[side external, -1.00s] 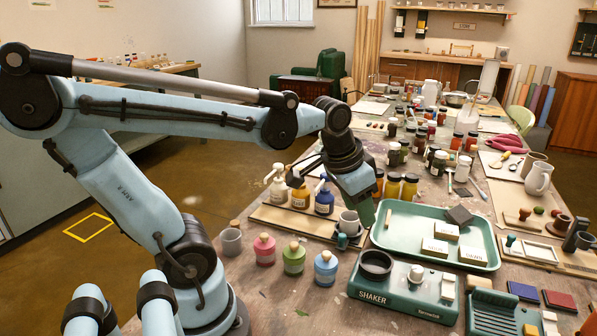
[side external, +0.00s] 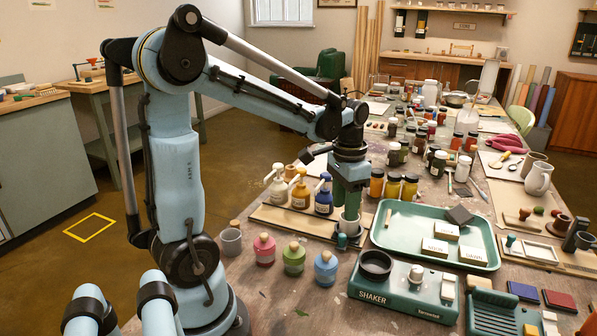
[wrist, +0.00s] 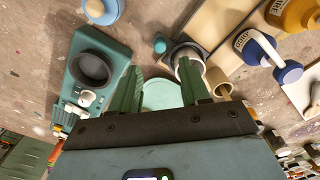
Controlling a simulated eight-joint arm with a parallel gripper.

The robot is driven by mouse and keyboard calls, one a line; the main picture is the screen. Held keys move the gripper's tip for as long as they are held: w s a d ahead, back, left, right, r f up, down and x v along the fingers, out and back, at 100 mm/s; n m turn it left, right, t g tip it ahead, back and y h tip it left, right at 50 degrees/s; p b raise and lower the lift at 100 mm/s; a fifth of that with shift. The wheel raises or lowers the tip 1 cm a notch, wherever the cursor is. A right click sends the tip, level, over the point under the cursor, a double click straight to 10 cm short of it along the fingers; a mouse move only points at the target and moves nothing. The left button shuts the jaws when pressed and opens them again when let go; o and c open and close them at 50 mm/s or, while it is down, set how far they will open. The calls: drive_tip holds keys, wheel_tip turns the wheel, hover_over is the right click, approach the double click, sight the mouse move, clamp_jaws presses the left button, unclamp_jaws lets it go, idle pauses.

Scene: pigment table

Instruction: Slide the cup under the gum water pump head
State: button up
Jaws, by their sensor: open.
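The cup (side external: 348,224), pale grey, stands upright in a dark round holder at the front right end of a wooden board. My gripper (side external: 350,208) is open, with its green fingers pointing down at the cup and hiding part of it. In the wrist view my gripper (wrist: 160,72) shows its two fingers apart, and the cup (wrist: 186,60) is at the right fingertip. I cannot tell whether they touch. White (side external: 278,186), yellow (side external: 300,194) and blue (side external: 323,200) pump bottles stand on the board left of the cup.
A green tray (side external: 393,240) with blocks lies right of the cup. The shaker (side external: 408,292) is in front of the tray. Pink (side external: 264,250), green (side external: 294,259) and light blue (side external: 326,268) bottles stand in front of the board. Yellow-orange jars (side external: 392,187) stand behind the cup.

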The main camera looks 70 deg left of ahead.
sight(342, 235)
drive_tip(key=shift+f, duration=3.65)
drive_tip(key=shift+c, duration=0.4)
clamp_jaws()
